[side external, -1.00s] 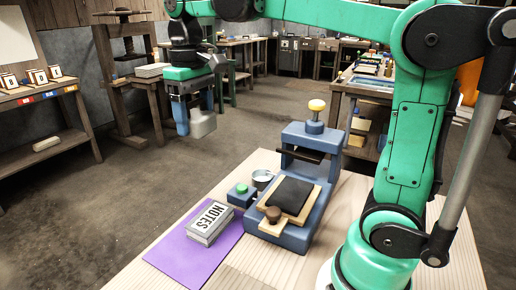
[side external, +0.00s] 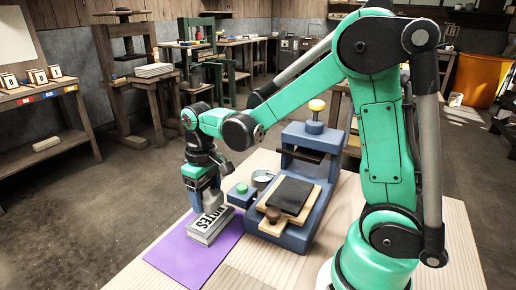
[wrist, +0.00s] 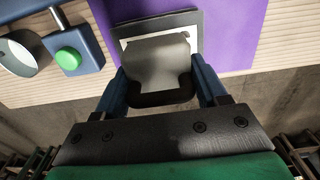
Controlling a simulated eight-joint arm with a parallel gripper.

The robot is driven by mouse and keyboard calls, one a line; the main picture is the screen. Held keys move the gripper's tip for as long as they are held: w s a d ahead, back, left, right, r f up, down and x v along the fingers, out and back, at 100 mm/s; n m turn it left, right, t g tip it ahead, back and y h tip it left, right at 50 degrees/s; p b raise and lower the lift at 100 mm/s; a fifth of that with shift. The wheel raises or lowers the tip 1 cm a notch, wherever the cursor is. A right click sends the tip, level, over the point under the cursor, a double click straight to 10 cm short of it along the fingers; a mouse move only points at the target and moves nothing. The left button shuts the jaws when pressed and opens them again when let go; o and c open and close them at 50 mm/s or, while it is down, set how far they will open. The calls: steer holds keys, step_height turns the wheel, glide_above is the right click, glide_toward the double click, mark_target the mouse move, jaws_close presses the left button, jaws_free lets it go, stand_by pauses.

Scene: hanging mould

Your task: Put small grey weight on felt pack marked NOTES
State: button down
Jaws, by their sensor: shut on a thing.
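The small grey weight (side external: 213,198) is between the fingers of my gripper (side external: 204,198), which is shut on it. In the wrist view the weight (wrist: 157,62) sits between the two blue fingers of my gripper (wrist: 160,90). The grey felt pack marked NOTES (side external: 202,234) lies on a purple mat (side external: 190,265), with part of its lettering hidden by the gripper and weight. In the wrist view the pack's dark edge and white top (wrist: 190,20) show behind the weight. The weight is over the pack; I cannot tell whether they touch.
A blue block with a green button (side external: 242,193) and a small round metal tin (side external: 262,180) stand right of the pack. A blue press (side external: 312,215) with a dark pad stands further right. The purple mat's front part is clear.

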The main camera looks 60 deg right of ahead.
steer(key=shift+f, duration=1.4)
steer(key=shift+f, duration=0.1)
steer(key=shift+c, duration=0.2)
jaws_free()
